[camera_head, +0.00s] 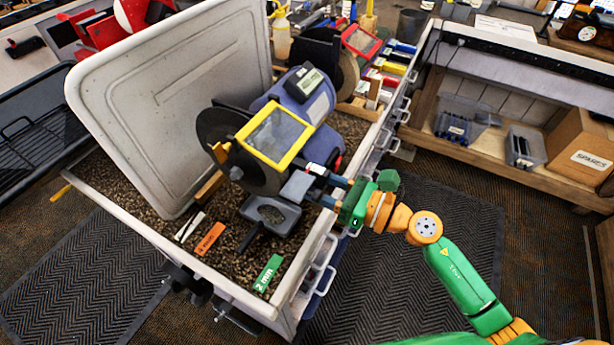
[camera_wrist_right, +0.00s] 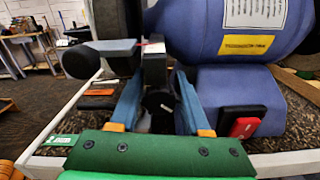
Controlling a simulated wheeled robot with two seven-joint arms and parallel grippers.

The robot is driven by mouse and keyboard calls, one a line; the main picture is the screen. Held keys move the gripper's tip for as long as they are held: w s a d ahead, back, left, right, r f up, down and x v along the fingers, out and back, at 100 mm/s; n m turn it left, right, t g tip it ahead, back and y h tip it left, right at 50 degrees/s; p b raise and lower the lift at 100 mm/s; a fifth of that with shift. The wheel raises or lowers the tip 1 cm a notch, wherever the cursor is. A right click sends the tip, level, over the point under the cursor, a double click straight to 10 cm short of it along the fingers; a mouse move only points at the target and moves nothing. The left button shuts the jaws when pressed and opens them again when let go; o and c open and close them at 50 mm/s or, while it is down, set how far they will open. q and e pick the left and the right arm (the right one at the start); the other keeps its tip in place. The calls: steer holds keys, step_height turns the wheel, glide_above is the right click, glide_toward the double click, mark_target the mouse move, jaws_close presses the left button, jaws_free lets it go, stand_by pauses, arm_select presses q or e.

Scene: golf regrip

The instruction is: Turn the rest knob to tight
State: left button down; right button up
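The bench grinder (camera_head: 302,95) has a blue motor body, a dark wheel and a yellow-framed eye shield (camera_head: 274,136). A flat grey tool rest (camera_head: 297,187) sits in front of the wheel. My right gripper (camera_head: 313,184) reaches in from the right beside the rest. In the right wrist view its two blue fingers (camera_wrist_right: 158,92) stand apart, on either side of a black rest knob (camera_wrist_right: 159,103) with a pale mark. I cannot tell whether either finger touches the knob. The knob is hidden in the head view. My left gripper is not in view.
A red switch (camera_wrist_right: 243,127) sits near the right finger.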

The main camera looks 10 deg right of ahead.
mark_target(325, 187)
steer(key=b+v, duration=0.4)
steer(key=v, duration=0.3)
steer(key=shift+f, duration=0.2)
steer(key=shift+s+d+r, duration=0.1)
steer(key=shift+r, duration=0.05)
